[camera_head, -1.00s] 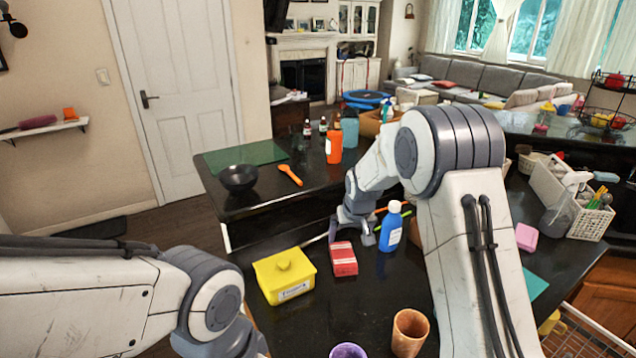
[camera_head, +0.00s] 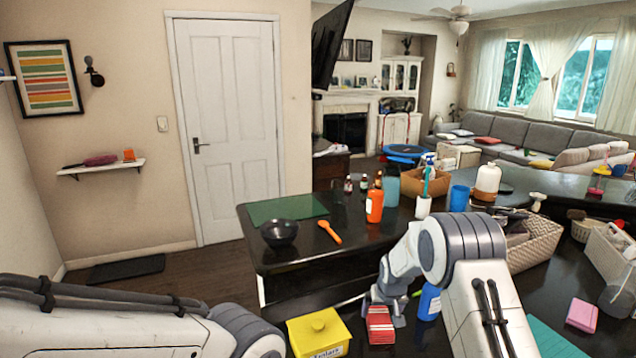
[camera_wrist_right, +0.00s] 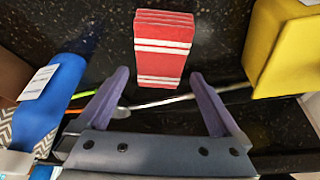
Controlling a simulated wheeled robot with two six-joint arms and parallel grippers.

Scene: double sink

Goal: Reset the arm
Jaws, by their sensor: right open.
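My right arm reaches over the black counter, and its gripper (camera_head: 385,304) is beside a red box with white stripes (camera_head: 380,326). In the right wrist view the open gripper (camera_wrist_right: 160,77) has its two purple fingers apart with nothing between them. The red box (camera_wrist_right: 163,48) lies just beyond the fingertips. My left arm comes in at the lower left; its gripper is out of view.
A wicker basket (camera_head: 537,245) is at right.

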